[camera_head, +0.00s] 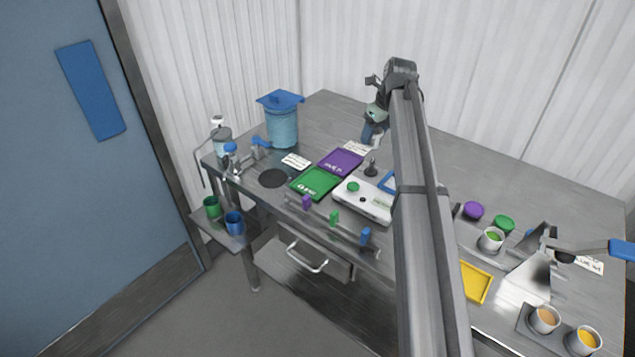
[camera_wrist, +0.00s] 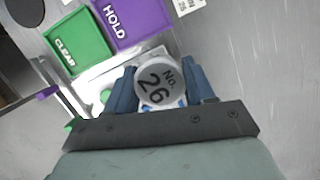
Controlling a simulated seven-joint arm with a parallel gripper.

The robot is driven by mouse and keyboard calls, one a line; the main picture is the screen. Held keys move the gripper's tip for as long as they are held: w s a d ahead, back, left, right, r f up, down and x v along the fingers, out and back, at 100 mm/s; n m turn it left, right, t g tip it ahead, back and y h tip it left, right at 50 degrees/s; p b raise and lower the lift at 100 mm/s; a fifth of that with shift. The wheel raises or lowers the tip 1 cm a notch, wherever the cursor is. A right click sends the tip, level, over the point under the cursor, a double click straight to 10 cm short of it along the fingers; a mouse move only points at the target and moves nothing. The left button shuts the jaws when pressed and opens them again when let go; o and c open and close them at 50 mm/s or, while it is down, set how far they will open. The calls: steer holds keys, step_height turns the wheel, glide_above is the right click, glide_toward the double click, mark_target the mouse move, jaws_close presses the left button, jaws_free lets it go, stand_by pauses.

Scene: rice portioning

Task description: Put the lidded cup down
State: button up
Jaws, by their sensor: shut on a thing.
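The lidded cup (camera_wrist: 158,90) is between the blue fingers of my gripper (camera_wrist: 160,82) in the wrist view. In the head view, my gripper (camera_head: 374,134) is near the back of the table, behind and right of the purple HOLD tray (camera_head: 341,162). The green tray (camera_head: 315,183) lies beside the purple one, nearer the front. Both trays look empty. I cannot tell how high the cup is above the table.
A white device (camera_head: 362,202) with a green button stands in front of the purple tray. A dark knobbed item (camera_head: 371,167) stands near it. A blue lidded pot (camera_head: 282,125) stands at the back left. The back right of the table is clear. My arm hides part of the middle.

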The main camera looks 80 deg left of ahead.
steer(key=s+n+g, duration=0.1)
steer(key=s+n, duration=0.2)
steer(key=s, duration=1.2)
steer(key=n+h, duration=0.2)
steer(key=n, duration=0.2)
glide_toward(317, 177)
steer(key=shift+x, duration=2.55)
steer(key=shift+d+f, duration=0.1)
steer(key=shift+d, duration=0.1)
steer(key=o, duration=1.1)
steer(key=shift+f, duration=0.1)
steer(key=shift+o, duration=0.2)
steer(key=v, duration=1.2)
steer(key=shift+w+d, duration=0.15)
